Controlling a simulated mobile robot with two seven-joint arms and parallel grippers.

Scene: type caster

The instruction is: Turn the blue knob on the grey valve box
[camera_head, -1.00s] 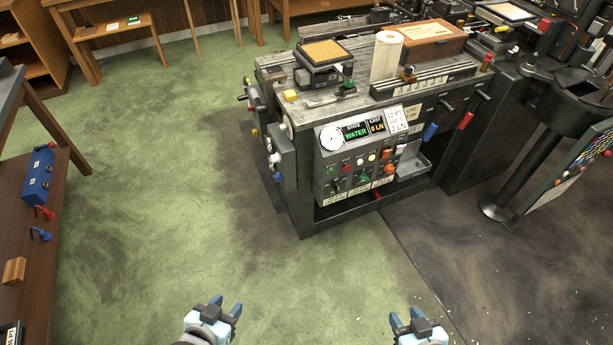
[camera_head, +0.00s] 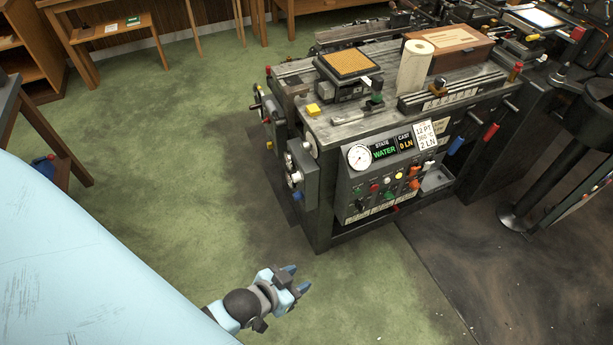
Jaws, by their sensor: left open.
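The grey valve box (camera_head: 308,178) is mounted on the left side of the dark casting machine (camera_head: 330,225). A small blue knob (camera_head: 297,196) shows low on the box's left side, below pale round fittings; it is small and partly side-on, so its angle is unclear. My left gripper (camera_head: 297,279) is open with blue fingertips, pointing right. It appears below the valve box in the picture, over the floor, apart from the box and knob, with nothing seen between its fingers. My right gripper is out of the picture.
Green floor (camera_head: 170,170) left of the machine is clear. A dark pedestal stand (camera_head: 530,185) stands at the right.

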